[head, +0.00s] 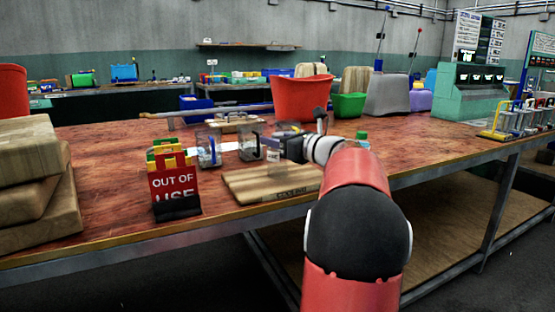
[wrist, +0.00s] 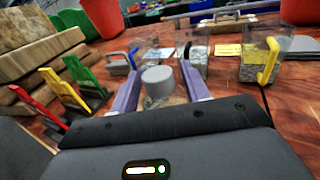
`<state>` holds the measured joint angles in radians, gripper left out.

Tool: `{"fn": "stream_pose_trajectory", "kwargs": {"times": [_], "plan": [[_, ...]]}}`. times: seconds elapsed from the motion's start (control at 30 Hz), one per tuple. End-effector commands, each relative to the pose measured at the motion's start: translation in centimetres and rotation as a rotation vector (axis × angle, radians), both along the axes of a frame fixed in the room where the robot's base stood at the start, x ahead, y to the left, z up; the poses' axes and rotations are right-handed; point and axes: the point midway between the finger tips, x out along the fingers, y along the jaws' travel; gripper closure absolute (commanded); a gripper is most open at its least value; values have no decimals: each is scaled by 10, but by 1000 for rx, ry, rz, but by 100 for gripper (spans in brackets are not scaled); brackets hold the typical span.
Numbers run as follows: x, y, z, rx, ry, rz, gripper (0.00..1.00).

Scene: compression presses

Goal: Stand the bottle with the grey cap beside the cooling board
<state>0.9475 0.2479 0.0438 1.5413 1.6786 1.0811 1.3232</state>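The bottle with the grey cap (wrist: 158,80) is between the two purple fingers of my gripper (wrist: 161,88) in the wrist view. The fingers lie along both sides of its body and look shut on it; the lower part is hidden. In the head view my gripper (head: 283,153) is above the back of the cooling board (head: 250,184), a flat wooden board with dark lettering on its front edge. The bottle shows only faintly there, and I cannot tell whether its base touches anything. A green-capped bottle (head: 362,138) stands right of my arm.
A red "out of use" sign (head: 175,187) stands left of the board, with yellow and green ones behind. Clear containers (head: 208,147) stand behind the board. Thick wooden blocks (head: 35,190) are stacked at far left. A red bin (head: 300,98) is at the back. Bare tabletop lies front-left of the board.

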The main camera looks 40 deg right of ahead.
Motion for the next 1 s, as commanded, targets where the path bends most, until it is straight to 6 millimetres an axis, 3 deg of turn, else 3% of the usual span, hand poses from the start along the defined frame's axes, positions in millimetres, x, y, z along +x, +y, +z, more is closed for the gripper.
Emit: {"fn": "stream_pose_trajectory", "kwargs": {"times": [0.07, 0.33, 0.77, 1.0], "plan": [[0, 0, 0, 0, 0, 0, 65], [0, 0, 0, 0, 0, 0, 100], [0, 0, 7, -2, 0, 0, 100], [0, 1, 45, -5, -2, 2, 100]]}}
